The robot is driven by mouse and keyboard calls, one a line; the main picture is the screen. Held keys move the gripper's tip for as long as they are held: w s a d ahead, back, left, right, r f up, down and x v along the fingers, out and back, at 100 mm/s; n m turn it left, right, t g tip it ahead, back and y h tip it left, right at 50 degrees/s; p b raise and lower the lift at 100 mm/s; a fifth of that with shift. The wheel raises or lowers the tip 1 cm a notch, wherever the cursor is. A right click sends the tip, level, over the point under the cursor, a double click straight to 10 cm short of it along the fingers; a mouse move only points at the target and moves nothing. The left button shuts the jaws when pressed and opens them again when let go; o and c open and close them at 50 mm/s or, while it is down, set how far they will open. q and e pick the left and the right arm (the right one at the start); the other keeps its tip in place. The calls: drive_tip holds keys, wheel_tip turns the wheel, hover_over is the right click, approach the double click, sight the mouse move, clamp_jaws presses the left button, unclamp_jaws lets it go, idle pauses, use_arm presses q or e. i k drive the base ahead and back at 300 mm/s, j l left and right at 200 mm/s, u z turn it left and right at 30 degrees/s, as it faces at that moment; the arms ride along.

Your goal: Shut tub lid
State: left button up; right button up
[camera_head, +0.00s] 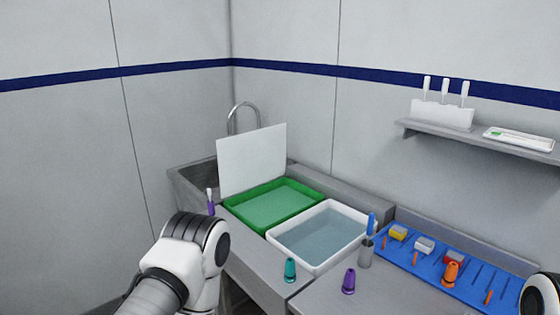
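A green tub (254,211) with a pale green inside sits on the grey counter, open on top. A flat white panel, seemingly its lid (252,160), stands nearly upright along the tub's back left side. A white tub (297,268) holding what looks like bluish water sits open to the right of the green tub. My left arm comes in at the bottom, left of the tubs; only its links show clearly and its fingers are not visible. A part of my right arm shows at the right edge, with no fingers visible.
A sink with a curved faucet (236,110) is behind the panel. A grey cup (366,254) holds a blue-handled tool. A blue tray (420,277) with blocks and an orange cone (450,274) is at right.

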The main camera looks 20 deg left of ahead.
sight(247, 161)
drive_tip(key=i+j+z, duration=0.35)
drive_tip(key=j, duration=0.85)
drive_tip(key=i+j+z, duration=0.15)
drive_tip(key=j+z, duration=0.15)
drive_tip(key=j, duration=0.95)
drive_tip(key=j+z, duration=0.35)
drive_tip(key=j, duration=0.95)
drive_tip(key=j+z, duration=0.25)
drive_tip(key=j, duration=0.95)
drive_tip(key=j+z, duration=0.3)
drive_tip(key=j, duration=0.95)
drive_tip(key=k, duration=0.05)
